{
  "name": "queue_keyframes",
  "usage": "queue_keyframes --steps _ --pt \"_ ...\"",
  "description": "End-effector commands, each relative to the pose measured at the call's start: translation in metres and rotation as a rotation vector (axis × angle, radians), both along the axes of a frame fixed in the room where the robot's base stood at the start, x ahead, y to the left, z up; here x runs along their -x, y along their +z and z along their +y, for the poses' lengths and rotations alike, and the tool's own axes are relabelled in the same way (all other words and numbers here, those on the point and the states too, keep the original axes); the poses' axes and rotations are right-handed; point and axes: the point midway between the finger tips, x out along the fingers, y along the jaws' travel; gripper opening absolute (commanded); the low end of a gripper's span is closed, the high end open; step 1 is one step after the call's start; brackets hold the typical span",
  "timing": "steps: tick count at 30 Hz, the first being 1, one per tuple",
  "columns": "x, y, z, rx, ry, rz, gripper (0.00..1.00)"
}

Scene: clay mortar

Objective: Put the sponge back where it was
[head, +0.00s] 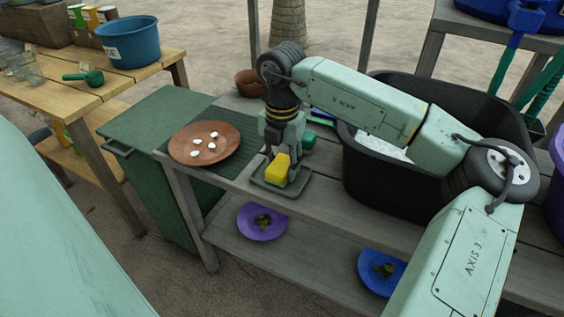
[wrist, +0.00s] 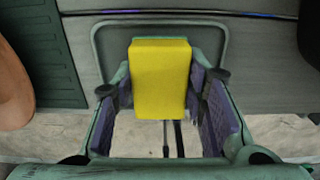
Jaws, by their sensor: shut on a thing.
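The yellow sponge (head: 277,170) is between the fingers of my gripper (head: 272,157), at the front edge of the grey wooden shelf table. In the wrist view the sponge (wrist: 160,78) is a yellow block between the purple-padded fingers of my gripper (wrist: 165,110). My gripper is shut on it. A dark grey tray (head: 300,184) with a raised rim lies directly under the sponge, and its rim also shows in the wrist view (wrist: 220,32). I cannot tell whether the sponge touches the tray.
A brown plate (head: 183,156) with several white pieces sits on a green ribbed mat (head: 222,118) left of the tray. A large black tub (head: 372,178) stands close on the right. A brown pot (head: 249,83) is behind. Purple (head: 247,231) and blue (head: 370,277) plates lie on the lower shelf.

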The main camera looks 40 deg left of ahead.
Motion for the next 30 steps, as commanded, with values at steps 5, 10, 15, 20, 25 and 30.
queue_keyframes --steps 5,10,15,20,25,30 --pt "0.000 -0.003 0.000 0.000 0.000 0.000 0.42" --pt "0.000 -0.003 0.000 0.000 0.000 0.000 0.54" --pt "0.000 -0.003 0.000 0.000 0.000 0.000 0.59" --pt "0.000 -0.003 0.000 0.000 0.000 0.000 0.59" --pt "0.000 0.005 0.000 0.000 -0.001 -0.001 0.59" --pt "-0.001 0.035 0.001 -0.002 -0.001 -0.005 0.59"
